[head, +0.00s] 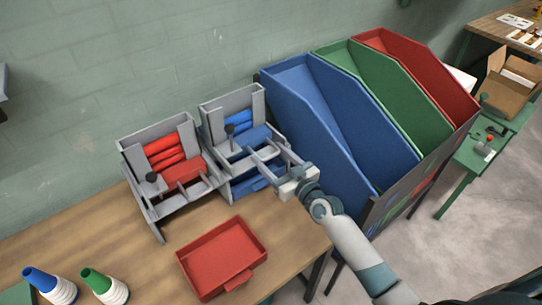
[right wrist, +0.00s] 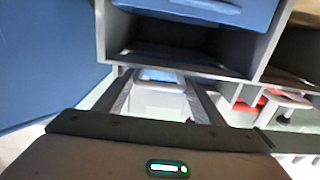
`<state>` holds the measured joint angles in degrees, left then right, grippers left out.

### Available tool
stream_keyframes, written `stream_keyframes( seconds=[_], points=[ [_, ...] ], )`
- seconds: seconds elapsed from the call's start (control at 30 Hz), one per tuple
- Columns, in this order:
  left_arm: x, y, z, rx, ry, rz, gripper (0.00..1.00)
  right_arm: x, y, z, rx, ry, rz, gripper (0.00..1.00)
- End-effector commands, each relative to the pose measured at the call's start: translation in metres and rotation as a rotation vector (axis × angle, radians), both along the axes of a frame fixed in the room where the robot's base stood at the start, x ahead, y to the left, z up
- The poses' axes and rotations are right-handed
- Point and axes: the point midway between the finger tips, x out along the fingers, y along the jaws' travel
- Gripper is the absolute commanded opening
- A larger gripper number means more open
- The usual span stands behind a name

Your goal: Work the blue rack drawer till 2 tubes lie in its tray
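The blue rack (head: 207,112) is a grey frame on the table against the wall, with blue tubes (head: 238,120) lying in its upper part and a dark knob on its front. A blue tray (head: 248,187) shows low at its front, partly hidden behind the frame. My right gripper (head: 279,163) is at the rack's right front corner. In the right wrist view its two fingers (right wrist: 160,92) stand apart, with a small blue and pale part between them; contact is unclear. I see no tubes in the visible part of the tray. My left gripper is out of view.
A similar rack with red tubes (head: 165,152) stands to the left. An empty red tray (head: 222,258) lies on the table in front. Tall blue (head: 335,125), green and red bins stand close at right.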

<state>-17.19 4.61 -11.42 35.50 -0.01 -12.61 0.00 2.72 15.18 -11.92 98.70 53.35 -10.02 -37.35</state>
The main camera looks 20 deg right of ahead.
Motion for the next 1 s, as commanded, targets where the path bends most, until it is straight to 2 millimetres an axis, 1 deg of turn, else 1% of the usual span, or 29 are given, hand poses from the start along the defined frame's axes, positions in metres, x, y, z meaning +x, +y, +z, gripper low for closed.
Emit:
stream_keyframes(
  seconds=[0.13, 0.3, 0.43, 0.53, 0.77, 0.8, 1.0],
  points=[
    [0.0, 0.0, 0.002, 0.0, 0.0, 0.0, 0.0, -0.013, -0.005, -0.001, -0.005, 0.001, 0.0, 0.23],
    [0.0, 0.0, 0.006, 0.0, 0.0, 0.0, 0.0, -0.041, -0.016, -0.001, -0.005, 0.003, 0.0, 0.23],
    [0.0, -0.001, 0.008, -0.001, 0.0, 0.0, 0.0, -0.057, -0.021, -0.001, -0.004, 0.002, 0.0, 0.23],
    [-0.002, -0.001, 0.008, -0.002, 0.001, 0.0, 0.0, -0.061, -0.022, 0.0, -0.003, 0.0, 0.0, 0.23],
    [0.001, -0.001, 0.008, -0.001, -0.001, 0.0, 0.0, -0.061, -0.022, -0.001, -0.002, 0.0, 0.0, 0.23],
    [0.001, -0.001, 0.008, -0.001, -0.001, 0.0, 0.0, -0.061, -0.022, -0.001, -0.003, 0.001, 0.0, 0.68],
    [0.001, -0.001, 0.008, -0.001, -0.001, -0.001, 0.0, -0.061, -0.022, 0.0, -0.001, 0.001, 0.0, 0.69]
  ],
)
